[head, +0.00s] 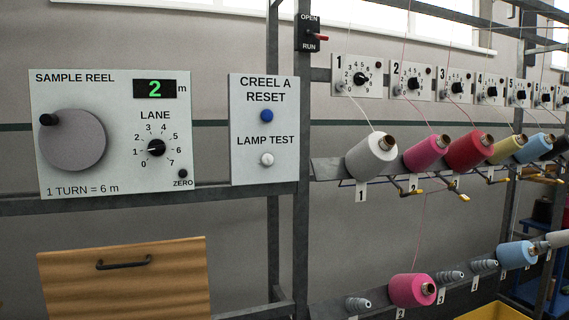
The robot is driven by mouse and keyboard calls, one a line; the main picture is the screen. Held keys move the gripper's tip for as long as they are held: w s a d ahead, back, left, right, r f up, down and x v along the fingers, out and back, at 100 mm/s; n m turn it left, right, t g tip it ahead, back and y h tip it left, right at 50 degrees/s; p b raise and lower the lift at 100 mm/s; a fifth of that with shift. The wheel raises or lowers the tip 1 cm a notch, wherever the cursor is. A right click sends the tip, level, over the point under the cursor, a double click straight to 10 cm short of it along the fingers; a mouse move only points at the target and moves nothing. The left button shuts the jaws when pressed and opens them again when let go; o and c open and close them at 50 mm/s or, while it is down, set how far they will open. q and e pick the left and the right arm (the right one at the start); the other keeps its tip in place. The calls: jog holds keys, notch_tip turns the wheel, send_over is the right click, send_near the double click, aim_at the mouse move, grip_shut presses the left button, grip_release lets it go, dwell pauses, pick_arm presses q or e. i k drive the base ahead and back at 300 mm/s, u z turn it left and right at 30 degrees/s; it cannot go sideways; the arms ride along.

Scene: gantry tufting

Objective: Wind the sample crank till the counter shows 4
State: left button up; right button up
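The sample reel panel (110,172) is a white plate on the frame at the left of the head view. Its crank is a grey disc (72,142) with a black knob (48,120), which sits at the disc's upper left. The green counter (155,89) shows 2 m. The lane dial (156,148) has its pointer toward the left, near 1. A small zero button (183,173) is at the panel's lower right. The panel reads "1 TURN = 6 m". Neither of my grippers shows in this view.
A creel A panel (264,150) has a blue reset button (267,115) and a white lamp test button (267,159). An open/run lever (318,37) is above. Yarn cones, such as the white one (365,158), line the right. A wooden drawer (125,290) is below the reel panel.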

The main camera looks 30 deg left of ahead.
aim_at(71, 140)
jog(key=u, duration=1.6)
jog(key=k, duration=0.3)
jog(key=z, duration=0.85)
jog(key=i, duration=1.1)
jog(key=u, duration=0.4)
